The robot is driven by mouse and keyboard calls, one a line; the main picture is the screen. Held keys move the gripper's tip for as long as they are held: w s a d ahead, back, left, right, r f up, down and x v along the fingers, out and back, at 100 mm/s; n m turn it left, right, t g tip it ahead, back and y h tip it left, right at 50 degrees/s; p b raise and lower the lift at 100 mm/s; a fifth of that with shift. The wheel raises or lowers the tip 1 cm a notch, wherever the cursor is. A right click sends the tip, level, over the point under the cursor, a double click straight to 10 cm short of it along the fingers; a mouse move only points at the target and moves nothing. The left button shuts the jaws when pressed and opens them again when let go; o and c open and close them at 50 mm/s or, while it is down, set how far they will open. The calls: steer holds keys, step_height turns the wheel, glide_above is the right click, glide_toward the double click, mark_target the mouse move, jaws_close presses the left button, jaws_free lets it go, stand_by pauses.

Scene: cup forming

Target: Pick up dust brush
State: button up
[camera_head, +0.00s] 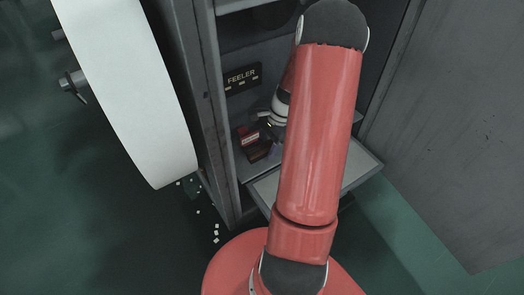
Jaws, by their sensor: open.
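My gripper (264,129) is inside the open cabinet, low and partly hidden behind my red arm. Its dark fingers are small in the picture and look open, with nothing clearly between them. Just below the fingers, on the cabinet floor, lies a dark reddish-brown object (259,151), which may be the dust brush. It is too small and dark to be sure. I cannot tell whether the fingers touch it.
A red item (245,135) stands beside it near the left wall. A sign reading FEELER (242,79) is on the cabinet's inside. A grey tray (357,170) juts out in front. A white roll (125,90) is at left. Pale scraps (216,232) litter the floor.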

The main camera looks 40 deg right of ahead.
steer(key=shift+a+f, duration=0.1)
steer(key=shift+f, duration=0.1)
steer(key=c, duration=1.1)
steer(key=shift+r, duration=0.1)
